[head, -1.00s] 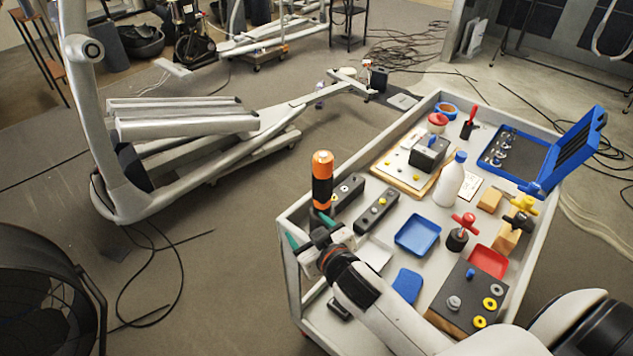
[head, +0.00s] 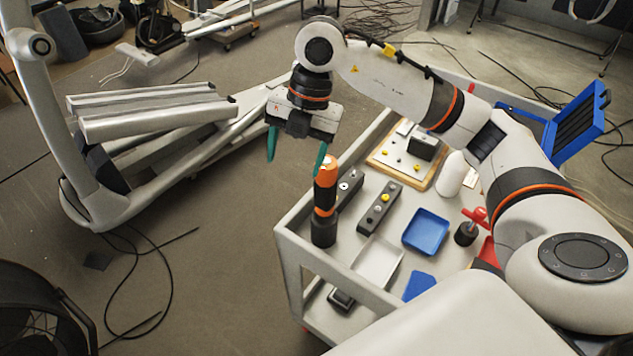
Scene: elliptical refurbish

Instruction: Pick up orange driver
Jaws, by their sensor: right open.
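The orange driver (head: 325,178) has an orange and black handle and stands upright in a black round holder (head: 323,229) at the left corner of the cart. My right gripper (head: 296,160) is open, with two green fingers pointing down. It is above and to the left of the driver, with its right finger close to the driver's top in the picture; I cannot tell if they touch. Nothing is between the fingers. My left gripper is not in view.
The grey cart (head: 308,258) holds a blue tray (head: 427,232), a white tray (head: 378,262), dark blocks with buttons (head: 379,207), a white bottle (head: 452,174) and an open blue case (head: 575,125). My right arm covers much of its right side. An elliptical machine (head: 165,120) stands left on open floor.

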